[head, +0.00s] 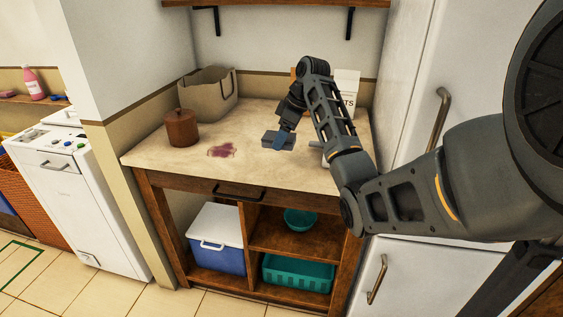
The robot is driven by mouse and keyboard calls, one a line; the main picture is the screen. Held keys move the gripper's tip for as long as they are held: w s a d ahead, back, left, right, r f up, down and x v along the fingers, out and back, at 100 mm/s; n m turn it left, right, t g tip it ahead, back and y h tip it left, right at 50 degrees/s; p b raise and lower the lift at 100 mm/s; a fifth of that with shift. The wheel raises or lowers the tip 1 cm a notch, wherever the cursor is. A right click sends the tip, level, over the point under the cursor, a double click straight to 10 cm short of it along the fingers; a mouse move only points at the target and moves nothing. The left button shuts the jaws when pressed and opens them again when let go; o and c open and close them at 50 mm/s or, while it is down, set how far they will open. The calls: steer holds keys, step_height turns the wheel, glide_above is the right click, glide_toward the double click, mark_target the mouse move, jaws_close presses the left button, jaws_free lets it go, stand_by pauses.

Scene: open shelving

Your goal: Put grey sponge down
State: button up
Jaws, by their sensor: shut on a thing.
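My arm reaches over the beige counter (148,157) from the right. My gripper (281,142) points down above the middle of the counter and is shut on the grey sponge (271,137). A blue part shows beside the sponge at the fingers. The sponge is at or just above the counter surface; I cannot tell whether it touches. A purple-red stain (221,151) lies on the counter to the left of the sponge.
A brown lidded pot (181,128) and a beige basket (207,98) stand at the counter's left. Boxes (346,88) stand at the back right, partly behind my arm. The white fridge (405,80) borders the right side. Counter around the stain is clear.

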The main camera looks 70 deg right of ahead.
steer(key=s+d+r, duration=0.3)
steer(key=s+d, duration=0.3)
steer(key=s, duration=0.4)
glide_above(280, 158)
steer(key=s, duration=0.1)
step_height(280, 158, down, 6)
steer(key=shift+s+d+f, duration=0.15)
steer(key=shift+f+p, duration=0.3)
steer(key=shift+f, duration=1.7)
steer(key=o, duration=0.9)
steer(key=shift+f, duration=0.1)
steer(key=shift+o, duration=0.2)
steer(key=v, duration=1.2)
steer(key=shift+b, duration=0.4)
